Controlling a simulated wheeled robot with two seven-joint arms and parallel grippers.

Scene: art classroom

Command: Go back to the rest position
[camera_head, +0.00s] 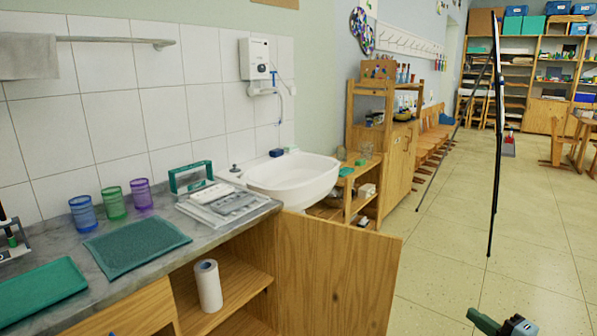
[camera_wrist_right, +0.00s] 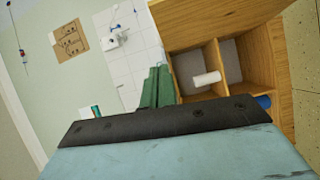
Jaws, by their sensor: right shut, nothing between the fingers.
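My right gripper (camera_head: 500,324) shows only in part at the bottom right edge of the head view, over the floor and right of the open cabinet door. In the right wrist view its two green fingers (camera_wrist_right: 158,86) lie side by side, shut with nothing between them. My left gripper is not in view.
The open wooden cabinet door (camera_head: 338,270) juts out from the counter (camera_head: 150,248); a paper roll (camera_head: 208,286) stands inside. The counter holds cups, green trays and a rack, beside a white sink (camera_head: 295,178). A dark easel (camera_head: 496,140) stands right; the tiled floor (camera_head: 460,240) is largely clear.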

